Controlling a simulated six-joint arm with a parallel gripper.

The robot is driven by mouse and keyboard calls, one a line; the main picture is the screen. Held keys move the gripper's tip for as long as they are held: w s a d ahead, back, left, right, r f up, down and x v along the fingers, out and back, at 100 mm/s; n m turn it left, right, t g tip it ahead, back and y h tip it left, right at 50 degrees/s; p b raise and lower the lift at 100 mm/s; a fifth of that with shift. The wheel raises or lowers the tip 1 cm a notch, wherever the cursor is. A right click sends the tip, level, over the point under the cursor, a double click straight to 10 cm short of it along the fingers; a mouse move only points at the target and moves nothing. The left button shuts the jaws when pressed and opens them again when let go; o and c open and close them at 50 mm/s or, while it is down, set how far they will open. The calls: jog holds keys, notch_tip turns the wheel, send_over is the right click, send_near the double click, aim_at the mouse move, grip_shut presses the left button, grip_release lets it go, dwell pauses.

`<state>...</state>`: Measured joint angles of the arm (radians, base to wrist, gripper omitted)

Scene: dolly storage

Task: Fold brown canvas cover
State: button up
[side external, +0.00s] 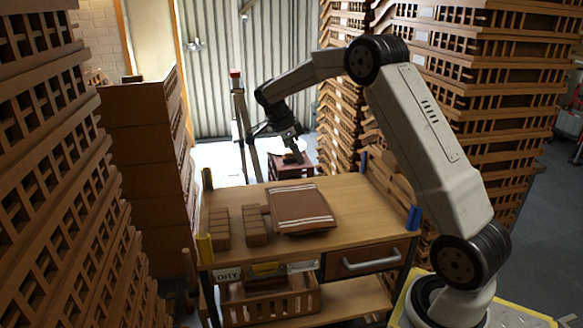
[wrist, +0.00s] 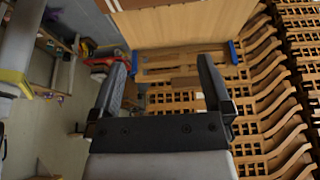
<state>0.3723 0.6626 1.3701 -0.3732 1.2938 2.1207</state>
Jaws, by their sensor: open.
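My gripper (side external: 276,147) is raised beyond the far edge of the dolly top, apart from the cover. In the wrist view my gripper (wrist: 164,80) shows two dark fingers spread wide with nothing between them. The cover cannot be made out clearly in the wrist view.
Small brown blocks (side external: 255,226) stand left of the cover. Blue and yellow posts (side external: 205,248) mark the dolly corners. Tall stacks of slatted crates (side external: 480,90) rise on both sides. A crate (side external: 270,303) sits on the lower shelf. The right part of the top is bare.

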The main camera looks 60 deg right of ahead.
notch_tip(320, 180, up, 7)
dwell(0.7)
jog(key=shift+f, duration=0.15)
jog(key=s+a+f+n+t+y, duration=0.1)
jog(key=s+a+f+n+t, duration=0.1)
jog(key=a+f+n, duration=0.35)
jog(key=s+a+f+n+t, duration=0.1)
jog(key=s+a+f+n, duration=0.15)
jog(key=a+n, duration=0.65)
jog(key=s+a+f+n+t+y, duration=0.1)
jog(key=s+a+f+n, duration=0.1)
jog(key=s+a+n, duration=0.3)
jog(key=s+a+f+n+t+y, duration=0.1)
jog(key=s+a+f+n, duration=0.2)
jog(key=s+n, duration=0.4)
jog(key=shift+s+a+f+t, duration=0.25)
jog(key=shift+s+a+t, duration=0.15)
jog(key=shift+a, duration=0.5)
